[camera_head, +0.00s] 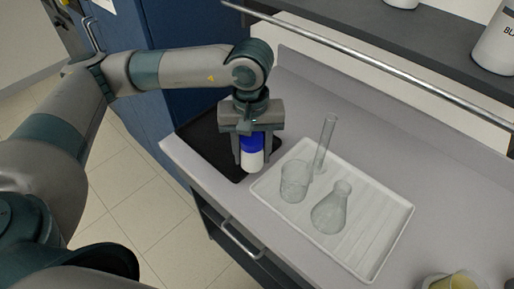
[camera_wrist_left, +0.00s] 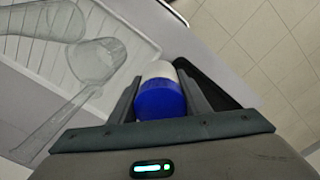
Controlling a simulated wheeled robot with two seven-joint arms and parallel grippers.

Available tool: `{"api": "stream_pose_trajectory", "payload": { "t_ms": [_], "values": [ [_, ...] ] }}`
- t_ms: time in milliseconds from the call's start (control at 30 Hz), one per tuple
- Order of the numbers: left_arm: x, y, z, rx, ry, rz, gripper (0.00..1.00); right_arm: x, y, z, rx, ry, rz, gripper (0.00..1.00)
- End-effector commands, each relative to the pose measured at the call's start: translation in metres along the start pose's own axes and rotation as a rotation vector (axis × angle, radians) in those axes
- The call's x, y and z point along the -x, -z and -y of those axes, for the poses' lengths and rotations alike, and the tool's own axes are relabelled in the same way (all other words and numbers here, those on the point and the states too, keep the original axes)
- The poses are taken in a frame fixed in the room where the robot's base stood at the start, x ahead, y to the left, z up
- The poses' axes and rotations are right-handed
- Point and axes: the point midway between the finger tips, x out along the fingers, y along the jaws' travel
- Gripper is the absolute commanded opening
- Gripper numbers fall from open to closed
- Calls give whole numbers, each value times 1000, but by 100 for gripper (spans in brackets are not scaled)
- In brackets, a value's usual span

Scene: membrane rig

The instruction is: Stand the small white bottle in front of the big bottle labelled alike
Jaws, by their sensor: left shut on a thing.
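The small white bottle (camera_head: 252,159) has a blue cap and is upright between the fingers of my left gripper (camera_head: 250,150). My left gripper is shut on it, over the edge of a black mat. In the left wrist view the blue cap (camera_wrist_left: 160,98) shows between the two fingers (camera_wrist_left: 160,90), with the white body beyond it. No label is readable on the small bottle. A big white bottle (camera_head: 497,42) with dark lettering that starts "BL" stands on the shelf at the upper right, cut by the picture's edge. My right gripper is not in view.
A white ribbed tray (camera_head: 375,245) holds a beaker (camera_head: 295,180), a flask (camera_head: 331,208) and a tall cylinder (camera_head: 325,143), all clear glass. The black mat (camera_head: 203,138) lies at the left. A metal rail (camera_head: 370,61) runs before the dark shelf (camera_head: 420,47). Another white container (camera_head: 402,3) stands there.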

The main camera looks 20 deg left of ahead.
Motion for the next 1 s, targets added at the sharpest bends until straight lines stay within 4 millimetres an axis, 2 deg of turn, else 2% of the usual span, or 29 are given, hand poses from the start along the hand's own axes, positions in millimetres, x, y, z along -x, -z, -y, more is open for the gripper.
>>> {"api": "stream_pose_trajectory", "payload": {
  "t_ms": [200,400,1000],
  "values": [
    [-5,-3,8,-281,0,1,18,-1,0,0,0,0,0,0],
    [-7,-4,12,-428,0,1,18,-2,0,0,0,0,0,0],
    [-8,-4,12,-461,0,0,18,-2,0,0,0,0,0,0]
  ]
}}
